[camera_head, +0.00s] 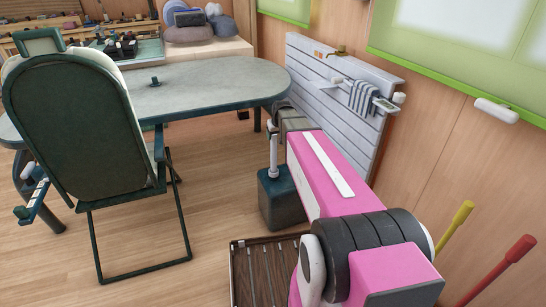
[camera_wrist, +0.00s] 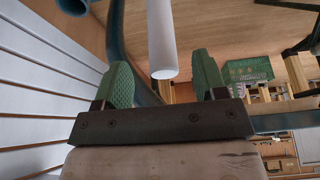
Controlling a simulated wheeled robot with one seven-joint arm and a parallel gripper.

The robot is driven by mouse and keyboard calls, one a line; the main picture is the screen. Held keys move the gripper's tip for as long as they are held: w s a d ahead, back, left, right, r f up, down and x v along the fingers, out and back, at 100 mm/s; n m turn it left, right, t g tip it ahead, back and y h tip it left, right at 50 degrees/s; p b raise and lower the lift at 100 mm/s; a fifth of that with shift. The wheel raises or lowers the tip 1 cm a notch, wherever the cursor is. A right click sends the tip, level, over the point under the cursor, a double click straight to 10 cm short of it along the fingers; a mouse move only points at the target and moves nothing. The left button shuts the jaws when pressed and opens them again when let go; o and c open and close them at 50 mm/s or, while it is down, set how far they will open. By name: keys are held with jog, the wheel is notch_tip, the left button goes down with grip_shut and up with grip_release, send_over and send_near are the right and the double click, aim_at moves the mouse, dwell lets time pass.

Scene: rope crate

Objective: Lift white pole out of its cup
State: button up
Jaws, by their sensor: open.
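The white pole (camera_head: 273,150) stands upright in a dark teal block-shaped cup (camera_head: 281,203) on the floor, in the head view. The cup hides the pole's lower end. In the wrist view the white pole (camera_wrist: 162,38) comes down from the top edge, and its end shows between the two green fingers of my gripper (camera_wrist: 162,76). The fingers are apart, with visible gaps on both sides of the pole. How far the pole reaches in between them is hard to tell. In the head view my gripper is mostly hidden near the table's right end.
A grey table (camera_head: 215,85) stands behind the pole. A green folding chair (camera_head: 75,125) is on the left. A slatted wall panel (camera_head: 335,100) with a striped cloth (camera_head: 362,98) stands close on the right. A slatted brown crate (camera_head: 262,275) lies in front. Floor between chair and cup is clear.

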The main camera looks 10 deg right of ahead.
aim_at(275, 138)
jog(key=shift+x, duration=2.95)
jog(key=shift+a, duration=0.1)
grip_shut()
